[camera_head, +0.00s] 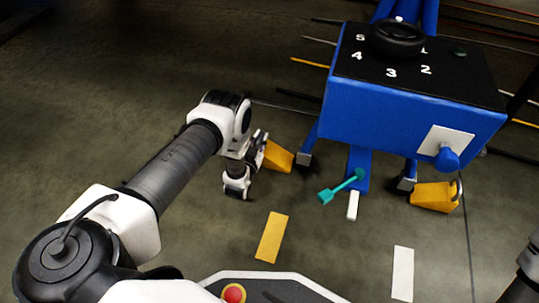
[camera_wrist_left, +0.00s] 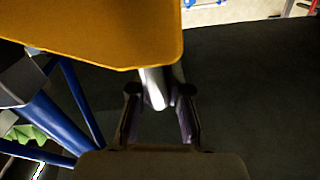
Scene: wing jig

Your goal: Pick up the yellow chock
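A yellow chock (camera_head: 278,156) stands on the floor by the left foot of the blue stand. My left gripper (camera_head: 259,149) is right beside it, on its left side. In the left wrist view the chock (camera_wrist_left: 105,32) fills the upper left, and a pale metal handle (camera_wrist_left: 154,88) reaches down from it between my fingers (camera_wrist_left: 160,105). The fingers are apart, one on each side of the handle, with a gap showing. A second yellow chock (camera_head: 432,196) with a metal handle sits by the right foot. My right gripper is out of view.
The blue stand (camera_head: 410,112) with a black numbered top and a black knob (camera_head: 398,38) rises behind the chocks. A teal tool-like part (camera_head: 341,187) sticks out low in front. Yellow (camera_head: 271,238) and white (camera_head: 402,273) floor marks lie on open floor.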

